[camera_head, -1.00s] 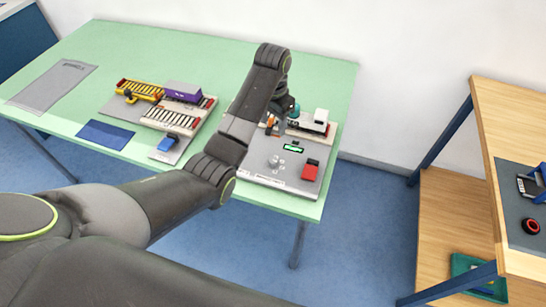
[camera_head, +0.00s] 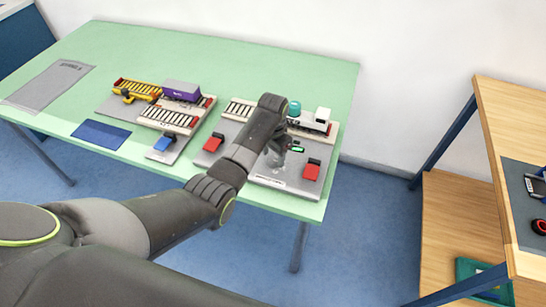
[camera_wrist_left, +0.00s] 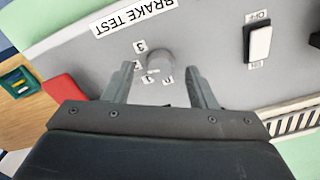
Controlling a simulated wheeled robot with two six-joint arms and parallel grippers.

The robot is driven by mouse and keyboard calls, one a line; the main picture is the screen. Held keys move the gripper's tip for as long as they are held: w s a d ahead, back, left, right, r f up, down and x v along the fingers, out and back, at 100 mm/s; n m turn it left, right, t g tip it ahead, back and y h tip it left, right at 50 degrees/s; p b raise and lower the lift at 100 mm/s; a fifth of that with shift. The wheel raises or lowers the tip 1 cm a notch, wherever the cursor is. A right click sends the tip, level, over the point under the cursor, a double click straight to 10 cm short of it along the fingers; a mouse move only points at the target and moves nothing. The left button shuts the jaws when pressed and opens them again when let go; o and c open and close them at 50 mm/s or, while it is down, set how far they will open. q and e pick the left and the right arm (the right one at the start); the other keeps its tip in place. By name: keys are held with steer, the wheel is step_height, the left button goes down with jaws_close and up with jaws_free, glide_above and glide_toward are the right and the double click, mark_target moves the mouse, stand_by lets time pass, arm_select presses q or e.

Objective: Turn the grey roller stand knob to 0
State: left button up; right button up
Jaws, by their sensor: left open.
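The grey roller stand knob (camera_wrist_left: 160,61) is a small round knob on a grey panel in the left wrist view. Markings ring it; a 3 and a 1 can be read, the others are partly hidden or unclear. My left gripper (camera_wrist_left: 160,74) is open, with one finger on each side of the knob and visible gaps between. In the head view my left gripper (camera_head: 279,156) is over the roller stand panel (camera_head: 262,181) and mostly hides the knob. My right gripper is not in view.
A white switch (camera_wrist_left: 259,42) and a BRAKE TEST label (camera_wrist_left: 133,16) show in the wrist view.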

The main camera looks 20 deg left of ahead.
arm_select(q)
steer(key=shift+f, duration=0.9)
steer(key=c, duration=1)
